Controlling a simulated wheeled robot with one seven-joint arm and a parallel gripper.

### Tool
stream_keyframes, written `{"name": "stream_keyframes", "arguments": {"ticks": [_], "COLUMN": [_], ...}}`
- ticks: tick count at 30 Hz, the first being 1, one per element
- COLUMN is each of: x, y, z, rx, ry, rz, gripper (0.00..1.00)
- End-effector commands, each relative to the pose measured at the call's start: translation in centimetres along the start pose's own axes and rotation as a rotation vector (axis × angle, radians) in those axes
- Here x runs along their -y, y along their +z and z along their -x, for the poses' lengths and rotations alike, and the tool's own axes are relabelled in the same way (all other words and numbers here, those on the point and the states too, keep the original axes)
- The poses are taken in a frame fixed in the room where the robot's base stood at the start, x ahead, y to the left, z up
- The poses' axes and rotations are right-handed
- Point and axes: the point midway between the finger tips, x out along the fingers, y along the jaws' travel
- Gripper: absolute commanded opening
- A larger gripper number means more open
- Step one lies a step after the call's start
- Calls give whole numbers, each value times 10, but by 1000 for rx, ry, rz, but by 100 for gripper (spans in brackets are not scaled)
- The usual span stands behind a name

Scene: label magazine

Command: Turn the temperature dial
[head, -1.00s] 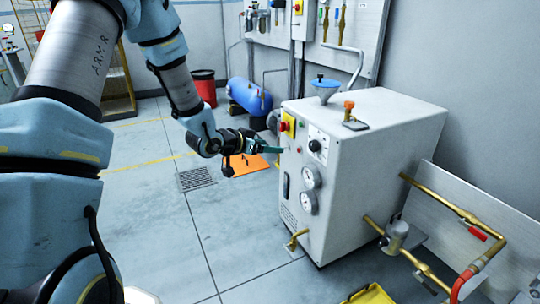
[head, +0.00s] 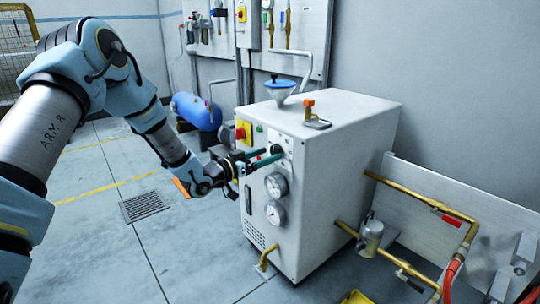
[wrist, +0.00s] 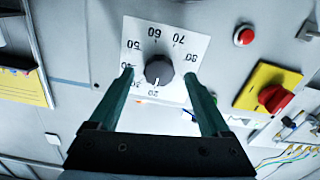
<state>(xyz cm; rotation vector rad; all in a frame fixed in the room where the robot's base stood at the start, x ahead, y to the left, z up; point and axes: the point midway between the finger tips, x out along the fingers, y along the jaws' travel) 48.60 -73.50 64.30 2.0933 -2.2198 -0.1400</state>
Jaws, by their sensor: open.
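The temperature dial (wrist: 158,69) is a round dark knob on a white plate (wrist: 142,34) with numbers around it, which look upside down in the wrist view. Its white mark points down in that view, close to the 20. In the head view the plate (head: 284,139) is on the upper front of the white machine (head: 335,185). My gripper (head: 270,154) is open at the dial. In the wrist view its two green fingers (wrist: 160,78) stand left and right of the knob, with gaps on both sides. The fingers cover parts of the plate's lower edges.
A red button (wrist: 243,35) and a red knob on a yellow plate (wrist: 262,80) are beside the dial. Two gauges (head: 276,185) sit below it. A blue funnel (head: 280,86) and an orange-handled valve (head: 309,106) are on top. Brass pipes (head: 420,200) run at right.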

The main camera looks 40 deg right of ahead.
Motion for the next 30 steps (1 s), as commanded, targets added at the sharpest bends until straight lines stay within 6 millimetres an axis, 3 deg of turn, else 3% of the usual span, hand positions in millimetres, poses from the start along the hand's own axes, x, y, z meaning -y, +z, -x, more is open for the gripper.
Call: {"name": "stream_keyframes", "arguments": {"ticks": [6,15,30], "x": [0,0,0], "y": [0,0,0], "z": [-18,-19,-19], "rx": [-1,1,1], "ry": [-1,-1,-1], "rz": [0,0,0], "gripper": [81,81,25]}}
